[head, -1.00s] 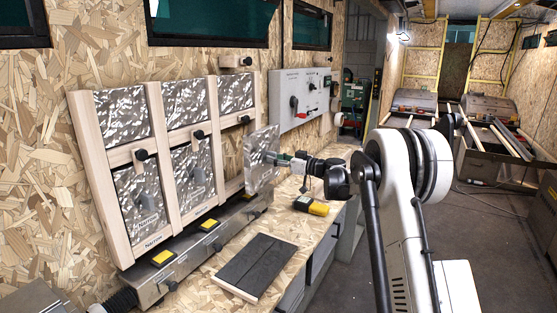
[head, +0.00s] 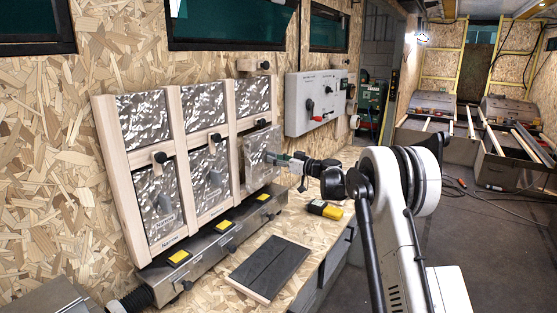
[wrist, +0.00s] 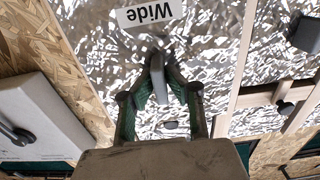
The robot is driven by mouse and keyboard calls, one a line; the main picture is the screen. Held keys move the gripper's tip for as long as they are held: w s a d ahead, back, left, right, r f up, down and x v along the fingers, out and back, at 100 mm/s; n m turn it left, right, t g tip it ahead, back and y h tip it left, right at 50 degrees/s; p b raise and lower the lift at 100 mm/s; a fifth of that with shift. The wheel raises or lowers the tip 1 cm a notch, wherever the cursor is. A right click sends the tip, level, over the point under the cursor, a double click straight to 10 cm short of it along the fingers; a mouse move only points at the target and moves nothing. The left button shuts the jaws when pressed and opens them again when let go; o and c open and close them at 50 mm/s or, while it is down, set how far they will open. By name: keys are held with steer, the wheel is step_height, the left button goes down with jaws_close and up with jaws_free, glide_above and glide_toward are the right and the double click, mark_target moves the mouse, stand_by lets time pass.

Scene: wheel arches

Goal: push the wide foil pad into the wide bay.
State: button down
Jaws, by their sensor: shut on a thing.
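The wide foil pad (head: 257,145) is a crinkled silver panel at the right lower bay of the wooden frame (head: 107,140) in the head view. In the wrist view its foil (wrist: 215,60) fills much of the picture, with an upside-down "Wide" label (wrist: 150,13). My gripper (head: 280,160) reaches in from the right and is shut on the pad's grey handle; its fingers (wrist: 170,85) show in the wrist view. The pad covers most of the bay opening. I cannot tell how deep it sits.
Other foil pads (head: 155,203) fill the left and middle bays. Black knobs (head: 160,157) sit on the frame. Below runs a metal ledge with yellow buttons (head: 179,257). A grey control box (head: 312,100), a yellow meter (head: 325,210) and a dark board (head: 270,268) are nearby.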

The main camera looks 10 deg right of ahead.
steer(key=shift+x, duration=2.85)
steer(key=shift+w+a, duration=0.15)
steer(key=shift+w, duration=0.05)
steer(key=c, duration=1.7)
jaws_free()
steer(key=shift+o, duration=0.2)
steer(key=b+v, duration=0.2)
steer(key=v, duration=1.8)
steer(key=shift+a+r, duration=0.1)
